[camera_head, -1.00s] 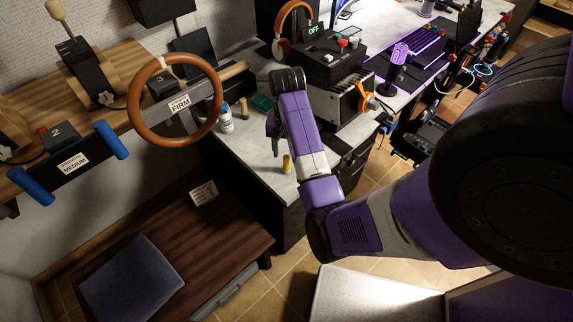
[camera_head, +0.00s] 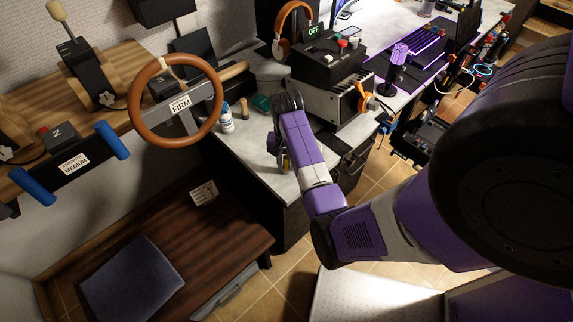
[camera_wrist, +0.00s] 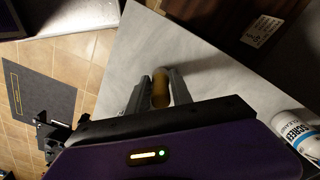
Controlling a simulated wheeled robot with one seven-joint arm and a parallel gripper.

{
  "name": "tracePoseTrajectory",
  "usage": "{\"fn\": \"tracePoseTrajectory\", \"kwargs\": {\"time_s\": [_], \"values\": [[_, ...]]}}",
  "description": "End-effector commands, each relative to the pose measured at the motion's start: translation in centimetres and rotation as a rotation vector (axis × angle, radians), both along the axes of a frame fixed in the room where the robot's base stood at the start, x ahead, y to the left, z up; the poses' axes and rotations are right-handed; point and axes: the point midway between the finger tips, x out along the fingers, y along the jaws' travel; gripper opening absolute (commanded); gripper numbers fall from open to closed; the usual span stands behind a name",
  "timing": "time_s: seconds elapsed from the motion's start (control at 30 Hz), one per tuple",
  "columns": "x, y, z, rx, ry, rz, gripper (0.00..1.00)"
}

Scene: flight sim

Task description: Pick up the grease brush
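A small yellow-brown, rounded object, which I take to be the grease brush (camera_wrist: 160,90), stands on the light grey worktop (camera_wrist: 205,75). In the wrist view it is between the two fingers of my gripper (camera_wrist: 158,82), which look open with a narrow gap on each side. Its lower part and any bristles are hidden or blurred. In the head view only a bit of yellow shows beside my gripper (camera_head: 279,153), low over the worktop's front part; my arm covers the rest.
A white spray bottle (camera_head: 226,120) and a thin brown upright item (camera_head: 244,108) stand left of my gripper. A green item (camera_head: 261,103) lies behind. A grey control box (camera_head: 330,95) stands to the right. The steering wheel (camera_head: 134,105) is at the left.

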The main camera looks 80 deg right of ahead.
Motion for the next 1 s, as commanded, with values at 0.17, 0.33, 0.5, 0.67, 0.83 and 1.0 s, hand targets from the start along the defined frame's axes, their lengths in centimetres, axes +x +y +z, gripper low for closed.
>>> {"fn": "tracePoseTrajectory", "kwargs": {"time_s": [0.17, 0.33, 0.5, 0.67, 0.83, 1.0], "values": [[0.0, 0.0, 0.0, 0.0, 0.0, 0.0, 0.0], [0.0, 0.0, 0.0, 0.0, 0.0, 0.0, 0.0], [0.1, 0.0, 0.4, 0.0, 0.0, 0.0, 0.0], [0.2, -0.1, 1.5, 0.0, 0.0, 0.001, 0.0], [0.5, -0.1, 3.2, 0.0, 0.0, 0.003, 0.0], [0.8, -0.2, 4.8, 0.0, 0.0, 0.005, 0.0]]}}
